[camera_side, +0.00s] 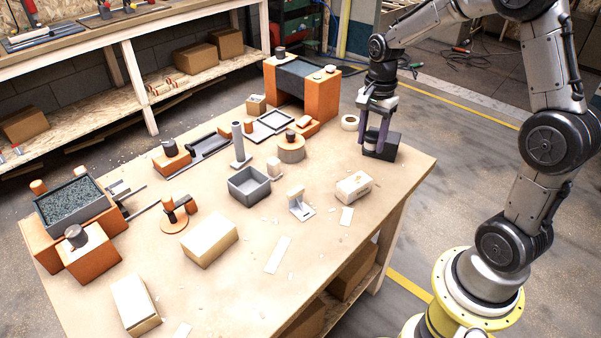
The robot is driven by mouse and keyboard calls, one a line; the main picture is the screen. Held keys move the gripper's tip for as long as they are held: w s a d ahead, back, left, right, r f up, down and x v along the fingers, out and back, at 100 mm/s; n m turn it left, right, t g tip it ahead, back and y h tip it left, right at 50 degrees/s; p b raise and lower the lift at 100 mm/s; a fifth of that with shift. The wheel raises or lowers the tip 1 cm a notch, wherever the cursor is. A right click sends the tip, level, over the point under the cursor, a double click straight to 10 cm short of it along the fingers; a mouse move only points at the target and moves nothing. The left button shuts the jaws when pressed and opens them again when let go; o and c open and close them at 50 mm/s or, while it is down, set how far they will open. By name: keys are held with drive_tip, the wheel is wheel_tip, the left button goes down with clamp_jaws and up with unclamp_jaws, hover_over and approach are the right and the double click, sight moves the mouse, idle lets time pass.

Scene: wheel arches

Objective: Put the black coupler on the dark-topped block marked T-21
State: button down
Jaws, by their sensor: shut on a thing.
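My gripper (372,146) points down at the right side of the table, its two fingers closed around a small dark piece, which I take to be the black coupler (370,148). The fingers hide most of it. A dark block (386,145) with a dark top stands right at the fingertips. The coupler is over or against this block; I cannot tell if it touches the top. No T-21 marking is readable in this view.
An orange arch (322,95) with a grey span stands behind, left of my gripper. A pale block (353,187) lies nearer the front. The table's right corner (425,162) is bare.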

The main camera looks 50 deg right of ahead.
drive_tip(key=shift+s+n, duration=0.2)
drive_tip(key=shift+n, duration=0.1)
drive_tip(key=shift+w+r+n, duration=0.1)
drive_tip(key=shift+r+n, duration=0.2)
drive_tip(key=w+a+r+n, duration=0.2)
drive_tip(key=w+a+n, duration=0.3)
drive_tip(key=a, duration=0.5)
drive_tip(key=w+a+r+n, duration=0.3)
drive_tip(key=w+a+n, duration=0.25)
drive_tip(key=a, duration=0.55)
drive_tip(key=s+a+n, duration=0.3)
drive_tip(key=a, duration=0.6)
drive_tip(key=s+a+n, duration=0.3)
drive_tip(key=s+a, duration=0.1)
drive_tip(key=a, duration=0.6)
drive_tip(key=s+a+n, duration=0.3)
drive_tip(key=a, duration=0.6)
hover_over(140, 310)
drive_tip(key=shift+m, duration=0.25)
drive_tip(key=f, duration=0.9)
drive_tip(key=shift+s+d+f, duration=0.15)
drive_tip(key=shift+s+d, duration=0.2)
drive_tip(key=shift+d, duration=0.05)
drive_tip(key=shift+w+a+f, duration=0.35)
drive_tip(key=shift+f, duration=1.85)
